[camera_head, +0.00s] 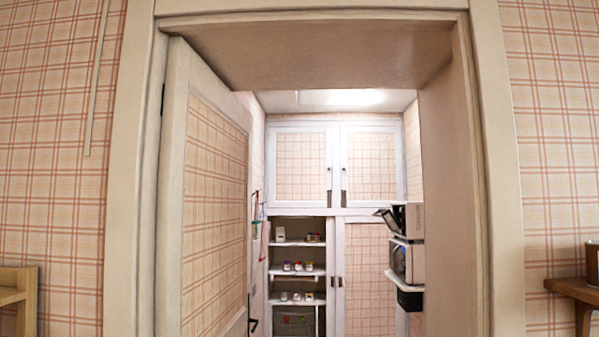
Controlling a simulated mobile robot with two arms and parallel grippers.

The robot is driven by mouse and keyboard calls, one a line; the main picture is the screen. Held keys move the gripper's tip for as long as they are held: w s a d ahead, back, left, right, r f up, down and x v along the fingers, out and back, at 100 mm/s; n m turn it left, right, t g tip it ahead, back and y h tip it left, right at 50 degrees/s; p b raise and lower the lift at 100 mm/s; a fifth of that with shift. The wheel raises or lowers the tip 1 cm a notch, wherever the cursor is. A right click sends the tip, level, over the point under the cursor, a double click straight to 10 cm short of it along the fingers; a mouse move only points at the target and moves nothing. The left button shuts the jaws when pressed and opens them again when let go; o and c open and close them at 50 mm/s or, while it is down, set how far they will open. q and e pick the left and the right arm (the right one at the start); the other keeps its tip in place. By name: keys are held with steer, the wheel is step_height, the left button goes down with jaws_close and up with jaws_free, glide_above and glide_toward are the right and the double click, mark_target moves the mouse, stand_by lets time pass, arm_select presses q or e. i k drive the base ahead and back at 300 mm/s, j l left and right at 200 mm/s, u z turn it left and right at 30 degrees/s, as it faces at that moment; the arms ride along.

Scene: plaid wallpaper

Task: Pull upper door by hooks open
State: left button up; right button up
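Through the open doorway, at the far end of a small room, stands a white-framed cabinet with plaid panels. Its upper left door (300,166) and upper right door (370,166) are both shut, side by side. Small dark handles, perhaps hooks, show on their inner edges: the left door's handle (329,198) and the right door's handle (344,198). They are too small to make out clearly. Neither of my grippers is in view.
The room door (213,215) stands open inward on the left of the white door frame (128,180). Lower shelves (298,272) hold small items. Appliances (407,258) jut from the right wall. A wooden table (575,289) stands outside, right.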

mark_target(301, 158)
steer(key=i+z, duration=0.1)
steer(key=i, duration=2.75)
steer(key=i+u, duration=0.15)
steer(key=i, duration=2.35)
